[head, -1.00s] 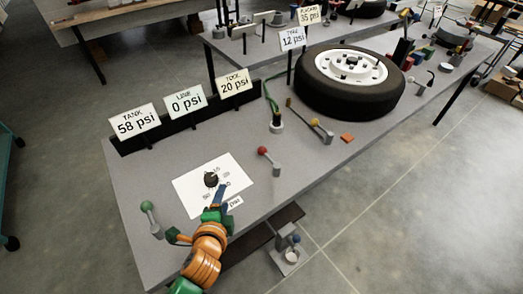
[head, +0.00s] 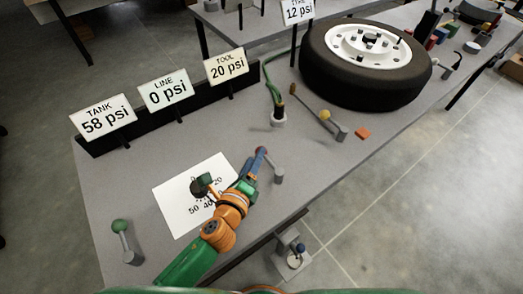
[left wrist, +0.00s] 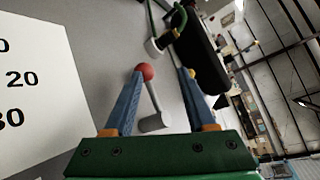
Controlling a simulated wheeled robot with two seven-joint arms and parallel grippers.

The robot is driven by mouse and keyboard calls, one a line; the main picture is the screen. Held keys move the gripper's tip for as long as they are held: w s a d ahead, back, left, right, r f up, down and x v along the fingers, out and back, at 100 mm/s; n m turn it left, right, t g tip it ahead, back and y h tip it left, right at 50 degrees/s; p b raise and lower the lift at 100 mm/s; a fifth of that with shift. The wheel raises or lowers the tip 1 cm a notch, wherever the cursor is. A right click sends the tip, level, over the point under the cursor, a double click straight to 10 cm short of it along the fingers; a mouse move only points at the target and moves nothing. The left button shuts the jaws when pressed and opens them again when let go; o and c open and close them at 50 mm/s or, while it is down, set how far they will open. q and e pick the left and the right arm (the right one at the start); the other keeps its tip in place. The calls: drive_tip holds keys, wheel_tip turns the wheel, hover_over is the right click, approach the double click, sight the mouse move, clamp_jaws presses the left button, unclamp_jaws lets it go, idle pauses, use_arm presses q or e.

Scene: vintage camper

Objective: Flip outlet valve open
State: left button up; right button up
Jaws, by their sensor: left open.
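A lever with a red ball (head: 261,150) stands on a grey post on the workbench, its arm tilted. My left gripper (head: 255,163) reaches in from the left and is at this lever, its blue fingers partly covering it. In the left wrist view the gripper (left wrist: 162,73) is open. The red ball (left wrist: 146,71) shows by the left fingertip, and the grey post (left wrist: 153,123) lies between the fingers. I cannot tell whether a finger touches the lever. No label on the bench names the outlet valve. My right gripper is not in view.
A green-ball lever (head: 119,226) is at the left and a yellow-ball lever (head: 325,115) farther right. Signs read TANK 58 psi (head: 103,118), LINE 0 psi (head: 163,91) and TOOL 20 psi (head: 227,67). A dial on a white sheet (head: 174,198) lies left of my arm. A tyre (head: 322,83) is beyond.

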use_arm(q)
wheel_tip(320, 180, down, 3)
drive_tip(key=shift+s+f+b, duration=0.1)
drive_tip(key=shift+s+b, duration=0.05)
drive_tip(key=shift+b, duration=0.9)
drive_tip(key=shift+f, duration=0.3)
drive_tip(key=b+x, duration=0.1)
drive_tip(key=x, duration=0.6)
drive_tip(key=shift+w+r, duration=0.1)
drive_tip(key=shift+w, duration=0.15)
drive_tip(key=shift+s, duration=0.1)
clamp_jaws()
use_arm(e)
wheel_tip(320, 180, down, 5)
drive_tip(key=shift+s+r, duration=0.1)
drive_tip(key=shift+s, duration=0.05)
